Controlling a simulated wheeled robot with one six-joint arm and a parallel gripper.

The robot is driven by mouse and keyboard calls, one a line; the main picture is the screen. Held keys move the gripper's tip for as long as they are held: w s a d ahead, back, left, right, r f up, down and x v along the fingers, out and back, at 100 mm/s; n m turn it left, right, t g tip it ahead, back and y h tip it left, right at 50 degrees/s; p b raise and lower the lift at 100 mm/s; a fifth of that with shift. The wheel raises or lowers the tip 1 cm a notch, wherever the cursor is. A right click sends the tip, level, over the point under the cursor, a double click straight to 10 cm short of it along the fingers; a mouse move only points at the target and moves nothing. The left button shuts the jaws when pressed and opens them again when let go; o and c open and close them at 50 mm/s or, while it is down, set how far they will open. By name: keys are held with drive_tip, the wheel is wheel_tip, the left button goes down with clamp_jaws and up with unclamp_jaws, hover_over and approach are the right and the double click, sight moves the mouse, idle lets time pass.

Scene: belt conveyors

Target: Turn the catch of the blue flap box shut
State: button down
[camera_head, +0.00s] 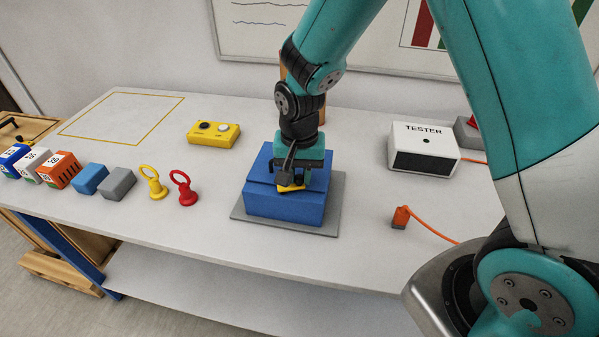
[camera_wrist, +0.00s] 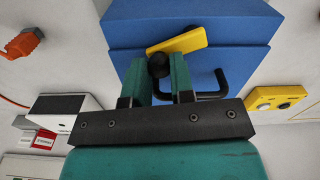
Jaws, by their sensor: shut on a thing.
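The blue flap box (camera_head: 284,205) stands on a grey plate (camera_head: 240,212) on the table, with its flap lying closed on top. Its yellow catch (camera_head: 290,188) is a short bar on the flap side; in the wrist view the catch (camera_wrist: 178,41) lies slightly tilted across the blue surface. My gripper (camera_head: 290,178) is over the box from above. In the wrist view my gripper (camera_wrist: 167,68) has its fingers shut on a black round knob (camera_wrist: 159,65) at the catch's end. A black bent handle (camera_wrist: 215,88) shows beside the fingers. The fingers partly hide the catch in the head view.
A yellow button box (camera_head: 213,133) stands behind left, a white tester (camera_head: 422,149) right, and an orange plug (camera_head: 400,218) with cable front right. Red (camera_head: 184,188) and yellow (camera_head: 153,184) ring pieces and several small blocks line the left. A yellow-outlined area (camera_head: 120,115) is empty.

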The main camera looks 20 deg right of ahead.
sight(299, 176)
drive_tip(key=c, duration=1)
unclamp_jaws()
wheel_tip(299, 176, up, 18)
drive_tip(key=shift+f+b, duration=0.25)
drive_tip(key=shift+b, duration=0.45)
